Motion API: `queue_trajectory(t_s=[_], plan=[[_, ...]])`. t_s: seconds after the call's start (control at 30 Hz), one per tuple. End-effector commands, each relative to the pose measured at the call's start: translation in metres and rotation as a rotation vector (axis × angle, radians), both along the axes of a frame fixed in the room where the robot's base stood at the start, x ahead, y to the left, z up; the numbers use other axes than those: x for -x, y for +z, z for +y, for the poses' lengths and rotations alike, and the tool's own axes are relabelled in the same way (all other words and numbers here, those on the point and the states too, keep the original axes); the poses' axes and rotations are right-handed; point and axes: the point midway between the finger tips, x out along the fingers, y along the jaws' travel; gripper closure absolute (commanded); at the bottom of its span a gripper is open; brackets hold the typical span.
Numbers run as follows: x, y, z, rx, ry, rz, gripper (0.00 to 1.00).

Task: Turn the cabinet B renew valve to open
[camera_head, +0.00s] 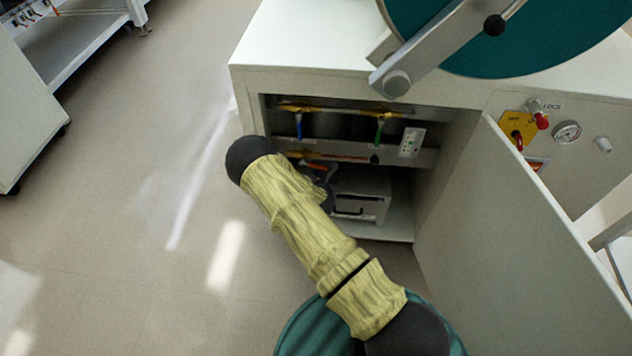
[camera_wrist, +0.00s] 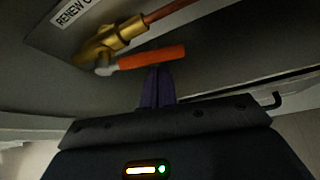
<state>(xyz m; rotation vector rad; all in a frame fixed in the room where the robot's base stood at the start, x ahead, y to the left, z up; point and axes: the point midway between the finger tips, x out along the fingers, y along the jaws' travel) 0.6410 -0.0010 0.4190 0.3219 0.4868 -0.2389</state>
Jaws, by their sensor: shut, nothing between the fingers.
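In the wrist view a brass valve (camera_wrist: 112,40) with an orange lever handle (camera_wrist: 152,57) sits on a copper-coloured pipe (camera_wrist: 168,12). The lever points right, at a slight angle to the pipe. A white label (camera_wrist: 72,12) beside it reads "RENEW" and is cut off after that. My gripper (camera_wrist: 157,72) is shut and empty, its dark fingertips right at the lever's underside in this view; I cannot tell whether they touch. In the head view my gripper (camera_head: 322,187) is inside the open cabinet, partly hidden by my arm.
The cabinet (camera_head: 300,50) has its door (camera_head: 520,250) swung open on the right. A blue-handled valve (camera_head: 299,125) and a green-handled valve (camera_head: 379,130) hang on the upper rail. A grey box (camera_head: 365,190) stands low inside. Floor (camera_head: 130,220) on the left is clear.

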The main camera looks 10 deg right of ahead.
Motion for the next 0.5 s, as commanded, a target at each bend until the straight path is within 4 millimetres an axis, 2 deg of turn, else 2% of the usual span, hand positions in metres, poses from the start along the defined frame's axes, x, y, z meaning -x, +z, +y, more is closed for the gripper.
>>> queue_trajectory(t_s=[0.5], plan=[[0.0008, 0.0030, -0.0005, 0.025, 0.002, 0.011, 1.00]])
